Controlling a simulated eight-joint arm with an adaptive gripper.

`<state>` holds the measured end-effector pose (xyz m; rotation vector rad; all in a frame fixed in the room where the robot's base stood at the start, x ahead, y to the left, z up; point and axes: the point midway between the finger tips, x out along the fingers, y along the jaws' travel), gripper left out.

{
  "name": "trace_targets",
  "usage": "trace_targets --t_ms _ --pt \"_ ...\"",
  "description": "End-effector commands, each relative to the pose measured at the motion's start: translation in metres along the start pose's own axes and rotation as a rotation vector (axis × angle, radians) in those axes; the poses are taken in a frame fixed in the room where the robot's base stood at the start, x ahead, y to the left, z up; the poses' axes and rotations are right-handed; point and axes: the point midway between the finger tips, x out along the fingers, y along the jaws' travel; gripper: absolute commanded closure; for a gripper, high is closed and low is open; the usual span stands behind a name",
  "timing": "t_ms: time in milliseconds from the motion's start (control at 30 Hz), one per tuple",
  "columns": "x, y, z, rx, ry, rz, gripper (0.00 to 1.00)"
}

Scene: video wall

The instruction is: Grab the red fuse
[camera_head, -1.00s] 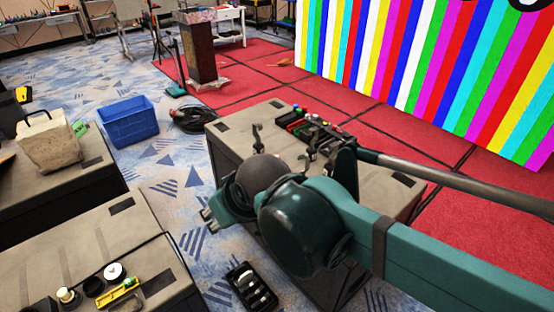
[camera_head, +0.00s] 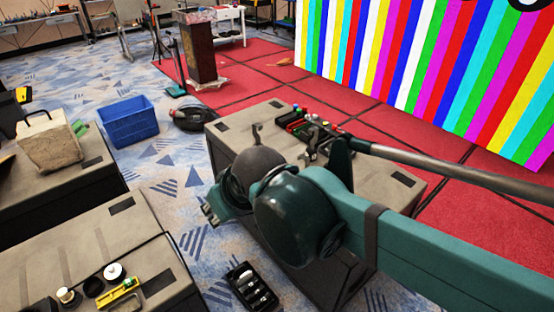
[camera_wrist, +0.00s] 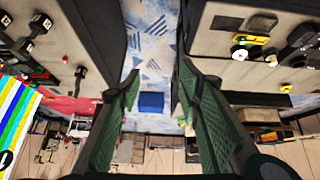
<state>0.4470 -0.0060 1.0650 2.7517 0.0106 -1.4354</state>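Small red pieces (camera_head: 297,125) lie among dark, green and other coloured pieces at the far edge of the middle case, beyond my arm. They are too small for me to tell which is the red fuse. In the wrist view my gripper (camera_wrist: 158,84) is open, its two green fingers wide apart with nothing between them. Only floor and a blue crate show in the gap. In the head view the gripper is mostly hidden by my arm, left of and apart from the red pieces.
The middle case (camera_head: 237,132) is partly covered by my arm. A near-left case (camera_head: 75,258) bears a yellow tool (camera_head: 118,292) and round items. A black tray (camera_head: 238,272) sits below my arm. A blue crate (camera_head: 128,125) and black coil (camera_head: 192,118) lie on the floor. The striped wall (camera_head: 440,70) stands behind.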

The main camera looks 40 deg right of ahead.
Motion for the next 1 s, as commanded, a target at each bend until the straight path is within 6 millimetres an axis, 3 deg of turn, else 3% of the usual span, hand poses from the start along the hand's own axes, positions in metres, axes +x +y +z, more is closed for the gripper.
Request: trace_targets --t_ms 467,1000 --pt "0.017 0.039 -0.06 -0.201 -0.078 0.057 0.65" --pt "0.056 0.096 -0.124 -0.449 -0.195 0.1 0.65"
